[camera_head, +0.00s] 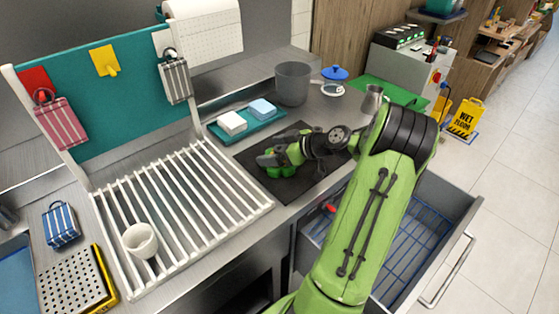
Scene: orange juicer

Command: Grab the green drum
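A small green object (281,171), which looks like the green drum, sits low on the black mat (240,158) on the steel counter. My green and black gripper (268,159) is right over it and hides much of its upper part. Green parts of the gripper and the object overlap in the picture, so I cannot tell whether they touch. The fingers are too small and too overlapped to show whether they are open or shut.
A teal tray (218,139) with a white and a blue block lies behind the mat, near a grey pot (293,84). A metal jug (372,99) stands to the right. A white rack (205,232) with a white cup (139,240) is on the left. A drawer (461,205) hangs open below.

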